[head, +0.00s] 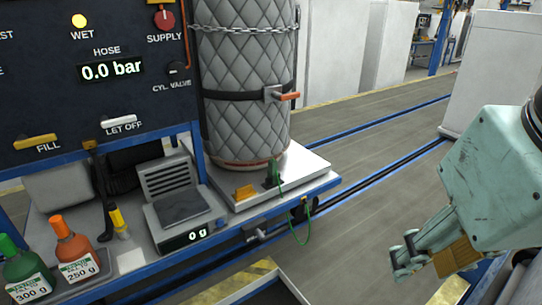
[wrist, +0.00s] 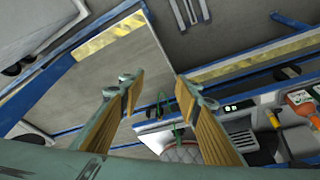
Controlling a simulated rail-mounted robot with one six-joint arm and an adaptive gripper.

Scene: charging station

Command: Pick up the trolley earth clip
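The trolley earth clip (head: 273,173) is a small dark green clip. A green cable (head: 304,225) hangs in a loop from the trolley's edge nearby. In the wrist view a small green shape (wrist: 178,130), likely the clip, shows between the fingers, far beyond them. My gripper (head: 406,262) is at the right of the head view, well right of the clip and apart from it. Its fingers are spread and empty, as the wrist view (wrist: 157,88) shows.
The grey quilted cylinder (head: 243,85) stands chained behind the clip. A scale (head: 185,212) reading 0 g and two bottles, green-capped (head: 25,270) and orange-capped (head: 75,248), are to the left. The control panel (head: 60,100) rises behind. Open floor (head: 370,190) lies between clip and gripper.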

